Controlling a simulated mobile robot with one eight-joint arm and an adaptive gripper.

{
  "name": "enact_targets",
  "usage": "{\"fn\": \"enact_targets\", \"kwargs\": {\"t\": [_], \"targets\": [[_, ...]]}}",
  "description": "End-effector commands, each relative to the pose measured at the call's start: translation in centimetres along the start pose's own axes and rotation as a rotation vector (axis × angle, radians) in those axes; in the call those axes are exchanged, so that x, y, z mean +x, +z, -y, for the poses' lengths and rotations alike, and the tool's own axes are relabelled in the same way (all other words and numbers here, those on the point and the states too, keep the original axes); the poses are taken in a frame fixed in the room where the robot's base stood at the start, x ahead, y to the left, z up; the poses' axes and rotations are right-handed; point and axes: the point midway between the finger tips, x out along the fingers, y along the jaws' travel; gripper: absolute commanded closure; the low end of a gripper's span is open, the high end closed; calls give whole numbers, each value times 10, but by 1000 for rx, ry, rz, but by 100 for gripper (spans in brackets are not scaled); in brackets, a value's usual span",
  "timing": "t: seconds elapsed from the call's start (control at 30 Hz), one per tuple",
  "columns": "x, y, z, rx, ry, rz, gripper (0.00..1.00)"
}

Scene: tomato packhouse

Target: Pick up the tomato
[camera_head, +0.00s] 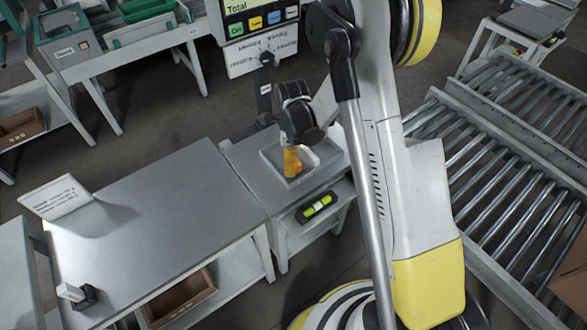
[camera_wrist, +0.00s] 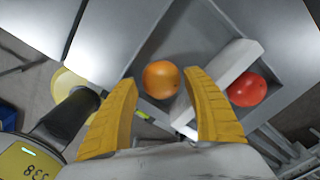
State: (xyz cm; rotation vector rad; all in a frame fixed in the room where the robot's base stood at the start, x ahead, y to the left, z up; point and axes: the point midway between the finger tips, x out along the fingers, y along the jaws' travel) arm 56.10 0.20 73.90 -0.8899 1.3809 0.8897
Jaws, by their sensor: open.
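An orange tomato (camera_wrist: 160,78) lies in a grey tray, just beyond and between my fingertips in the wrist view; a gap shows on either side of it. A red tomato (camera_wrist: 247,89) lies in the same tray, to the right of a pale divider (camera_wrist: 226,76). My gripper (camera_wrist: 162,86) has yellow fingers and is open and empty. In the head view my gripper (camera_head: 291,162) points down into the tray (camera_head: 270,164), and a bit of orange shows beside the fingers. The red tomato cannot be made out there.
The divider stands close to my right finger in the wrist view. The tray is on a small grey table (camera_head: 240,158) beside a longer, mostly clear table (camera_head: 160,210) with a paper sign (camera_head: 56,197). A display (camera_head: 258,20) stands behind; roller conveyors (camera_head: 500,150) are at right.

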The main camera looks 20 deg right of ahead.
Motion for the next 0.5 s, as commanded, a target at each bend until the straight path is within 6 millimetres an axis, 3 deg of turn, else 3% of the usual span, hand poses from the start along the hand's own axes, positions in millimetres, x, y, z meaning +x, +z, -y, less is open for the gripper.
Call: {"fn": "enact_targets", "kwargs": {"t": [0.03,0.13,0.4,0.5], "targets": [[15,0,0,0,0,0,42],[29,0,0,0,0,0,42],[32,0,0,-1,0,0,42],[32,0,0,-1,0,0,64]]}}
